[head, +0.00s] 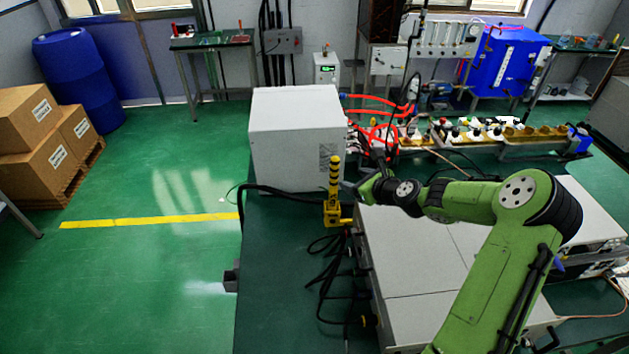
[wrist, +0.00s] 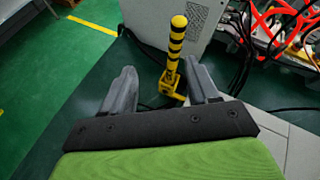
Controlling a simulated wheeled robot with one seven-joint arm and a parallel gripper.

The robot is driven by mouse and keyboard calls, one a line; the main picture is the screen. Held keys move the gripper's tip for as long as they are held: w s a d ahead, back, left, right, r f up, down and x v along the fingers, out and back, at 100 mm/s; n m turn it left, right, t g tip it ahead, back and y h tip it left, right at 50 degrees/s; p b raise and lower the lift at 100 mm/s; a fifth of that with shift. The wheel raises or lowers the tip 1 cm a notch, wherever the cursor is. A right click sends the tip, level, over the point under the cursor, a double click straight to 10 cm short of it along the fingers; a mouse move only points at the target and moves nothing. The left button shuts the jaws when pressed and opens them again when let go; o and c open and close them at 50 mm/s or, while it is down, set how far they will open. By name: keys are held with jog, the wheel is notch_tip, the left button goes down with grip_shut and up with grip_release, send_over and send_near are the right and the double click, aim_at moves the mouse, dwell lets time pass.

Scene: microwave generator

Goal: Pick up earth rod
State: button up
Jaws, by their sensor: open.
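The earth rod (head: 334,180) is a short post with yellow and black bands on a yellow base. It stands upright in front of the grey cabinet, at the middle of the head view. In the wrist view the earth rod (wrist: 175,50) is beyond my fingertips, nearer the right finger, with its base partly hidden by that finger. My gripper (head: 352,187) is open and empty, just to the right of the rod in the head view. In the wrist view my gripper (wrist: 160,75) shows two grey fingers spread apart. Whether either finger touches the rod cannot be told.
The grey cabinet (head: 297,137) stands close behind the rod. Black cables (head: 330,262) hang in front of it. Low grey units (head: 420,245) lie under my arm. Red hoses and fittings (head: 400,130) are at the right. Green floor (head: 150,270) is free at the left.

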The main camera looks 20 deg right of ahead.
aim_at(337, 164)
jog(key=w+f+m, duration=0.1)
jog(key=w+f, duration=0.1)
jog(key=w, duration=0.3)
jog(key=w+f+m+p, duration=0.1)
jog(key=w+f, duration=0.1)
jog(key=w, duration=0.3)
jog(key=w+f+m+t, duration=0.1)
jog(key=w+f, duration=0.1)
jog(key=w, duration=0.3)
jog(key=shift+w+a+f, duration=0.1)
jog(key=shift+a+f, duration=0.05)
jog(key=shift+a, duration=0.1)
jog(key=shift+c, duration=0.3)
grip_shut()
